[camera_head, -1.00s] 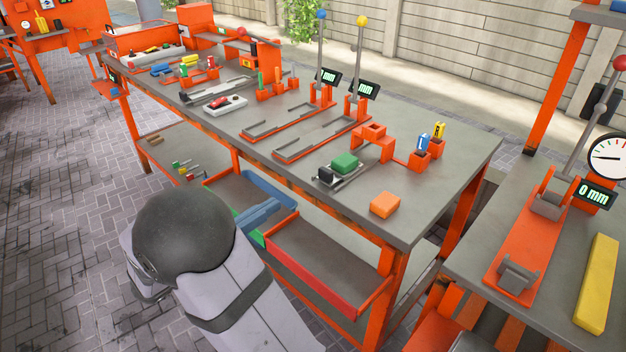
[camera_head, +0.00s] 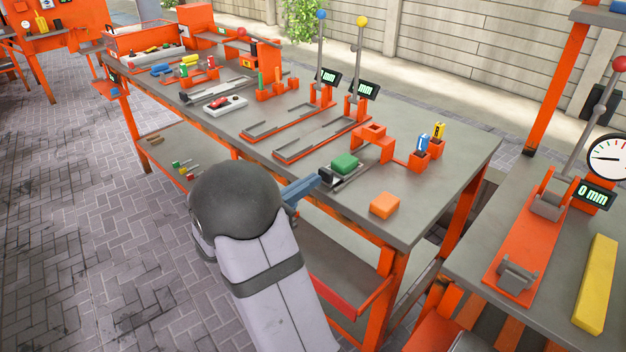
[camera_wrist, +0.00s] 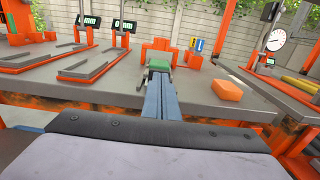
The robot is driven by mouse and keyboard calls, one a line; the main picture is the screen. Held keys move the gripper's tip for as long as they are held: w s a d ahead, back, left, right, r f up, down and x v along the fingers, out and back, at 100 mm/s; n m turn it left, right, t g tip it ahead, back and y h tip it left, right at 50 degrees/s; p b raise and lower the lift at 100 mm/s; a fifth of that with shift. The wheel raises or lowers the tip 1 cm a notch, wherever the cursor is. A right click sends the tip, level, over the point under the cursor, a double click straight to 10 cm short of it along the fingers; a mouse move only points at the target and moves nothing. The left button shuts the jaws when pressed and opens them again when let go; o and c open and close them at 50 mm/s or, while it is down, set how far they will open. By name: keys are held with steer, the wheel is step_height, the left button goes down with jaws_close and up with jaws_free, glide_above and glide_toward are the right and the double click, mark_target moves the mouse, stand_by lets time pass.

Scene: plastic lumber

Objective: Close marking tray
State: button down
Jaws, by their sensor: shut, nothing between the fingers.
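The marking tray (camera_head: 347,180) is a small grey tray at the front edge of the bench, with a green block (camera_head: 345,164) on it and a black handle block (camera_head: 326,177) at its near end. The green block also shows in the wrist view (camera_wrist: 159,61). My gripper (camera_head: 318,181) has blue fingers, shut and empty, pointing at the black handle block. The fingertips are at or very close to it; I cannot tell if they touch. In the wrist view my fingers (camera_wrist: 158,77) point straight at the tray and hide most of it.
An orange block (camera_head: 384,205) lies right of the tray. An orange arch (camera_head: 372,142) and holders with blue and yellow pieces (camera_head: 430,140) stand behind. Slotted lever gauges (camera_head: 322,137) are to the left. A red-rimmed bin (camera_head: 334,296) is below the bench.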

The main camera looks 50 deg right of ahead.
mark_target(337, 165)
steer(key=shift+d, duration=0.8)
steer(key=d, duration=0.8)
steer(key=shift+d, duration=0.25)
